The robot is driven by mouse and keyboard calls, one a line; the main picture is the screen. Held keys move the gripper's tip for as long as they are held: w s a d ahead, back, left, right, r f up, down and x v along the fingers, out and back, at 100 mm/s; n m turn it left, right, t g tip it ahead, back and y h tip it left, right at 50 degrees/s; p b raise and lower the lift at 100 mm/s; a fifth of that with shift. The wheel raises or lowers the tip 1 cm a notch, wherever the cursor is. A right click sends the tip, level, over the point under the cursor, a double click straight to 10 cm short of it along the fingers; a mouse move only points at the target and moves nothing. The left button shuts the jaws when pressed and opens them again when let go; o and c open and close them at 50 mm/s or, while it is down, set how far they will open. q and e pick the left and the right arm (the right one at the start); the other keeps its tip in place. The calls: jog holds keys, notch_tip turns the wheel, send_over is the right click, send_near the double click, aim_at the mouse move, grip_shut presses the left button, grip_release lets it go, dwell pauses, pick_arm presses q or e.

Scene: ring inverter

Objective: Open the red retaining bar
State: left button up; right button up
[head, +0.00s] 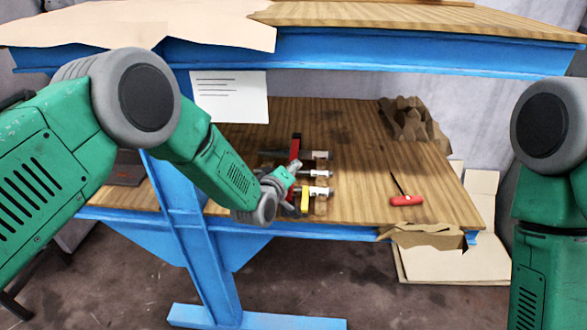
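The red retaining bar (295,147) stands up at the back of a small fixture (320,188) on the lower wooden shelf. The fixture has several whitish cylindrical ends pointing right and a yellow part (305,199) at its front. My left gripper (288,182) reaches in from the left and is at the left side of the fixture, just in front of the red bar. Its fingers are small and overlap the fixture parts, so I cannot tell if they are open or touching the bar. My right arm is at the right edge; its gripper is out of view.
A red-handled screwdriver (406,200) lies on the shelf to the right, with crumpled brown paper (410,120) behind it. A blue upper beam (420,50) and blue post (190,215) frame the shelf. A white sheet (230,97) hangs behind my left arm. The shelf between fixture and screwdriver is clear.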

pick_arm(q)
jog(key=shift+w+a, duration=0.1)
jog(key=shift+a, duration=0.45)
grip_shut()
jog(key=shift+d, duration=0.2)
jog(key=shift+d+r, duration=0.1)
jog(key=shift+r, duration=0.25)
jog(key=w+r+g+p, duration=0.1)
jog(key=r, duration=0.1)
jog(key=w+r+g+p, duration=0.1)
jog(key=r+g+p, duration=0.1)
jog(key=r, duration=0.1)
jog(key=w+r+n+g+p, duration=0.1)
jog(key=r+p, duration=0.1)
jog(key=r, duration=0.1)
jog(key=shift+w+r+g+y, duration=0.1)
jog(key=shift+w+g+y, duration=0.1)
jog(key=shift+g+y, duration=0.1)
jog(key=shift+w+r+g+p, duration=0.35)
jog(key=shift+w+r+g, duration=0.05)
jog(key=shift+r, duration=0.1)
pick_arm(e)
notch_tip(320, 180, up, 6)
jog(key=shift+a, duration=0.45)
